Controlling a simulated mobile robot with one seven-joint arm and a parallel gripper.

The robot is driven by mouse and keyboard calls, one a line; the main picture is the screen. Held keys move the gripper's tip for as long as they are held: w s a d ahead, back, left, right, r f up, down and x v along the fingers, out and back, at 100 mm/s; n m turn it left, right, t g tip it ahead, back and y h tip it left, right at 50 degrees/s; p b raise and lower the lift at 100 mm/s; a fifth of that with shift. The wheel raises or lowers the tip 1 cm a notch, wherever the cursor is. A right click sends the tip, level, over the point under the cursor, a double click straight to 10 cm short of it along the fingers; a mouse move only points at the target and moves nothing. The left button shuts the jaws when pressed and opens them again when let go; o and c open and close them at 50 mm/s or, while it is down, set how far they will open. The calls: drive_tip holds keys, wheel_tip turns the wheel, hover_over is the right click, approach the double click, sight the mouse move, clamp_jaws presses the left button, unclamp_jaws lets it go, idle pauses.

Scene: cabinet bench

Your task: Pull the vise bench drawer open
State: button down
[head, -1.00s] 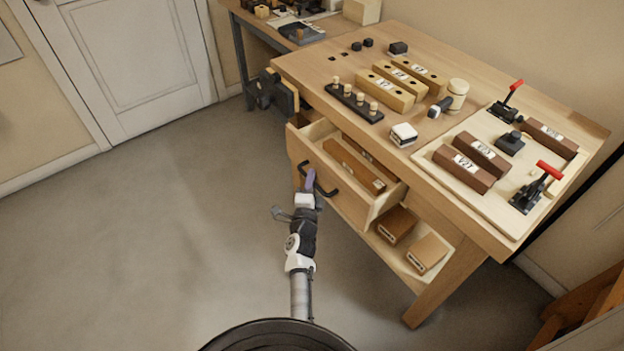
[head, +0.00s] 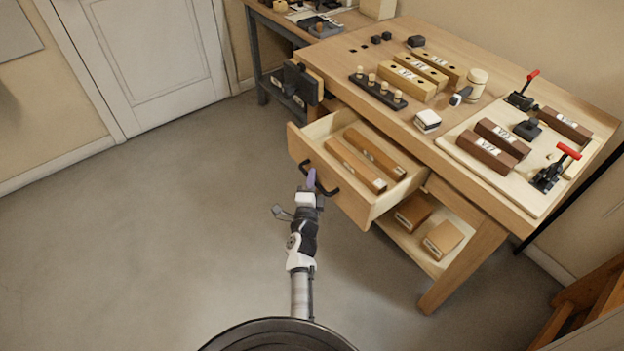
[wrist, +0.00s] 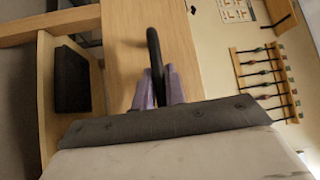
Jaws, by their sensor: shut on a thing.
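The vise bench drawer (head: 337,200) is a light wooden drawer standing well out from the front of the bench (head: 495,197). Two brown wooden blocks (head: 356,164) lie inside it. A dark bar handle (head: 330,189) is on its front; the handle also shows in the wrist view (wrist: 155,60). The black vise (head: 303,82) is on the bench's left end.
A shelf (head: 398,243) under the drawer holds two brown blocks. Blocks, a peg rack (head: 378,92) and red-handled clamps (head: 553,167) stand on the bench top. The floor (head: 150,230) to the left and in front is clear.

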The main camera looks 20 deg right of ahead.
drive_tip(key=c, duration=1.5)
unclamp_jaws()
drive_tip(key=shift+o, duration=0.2)
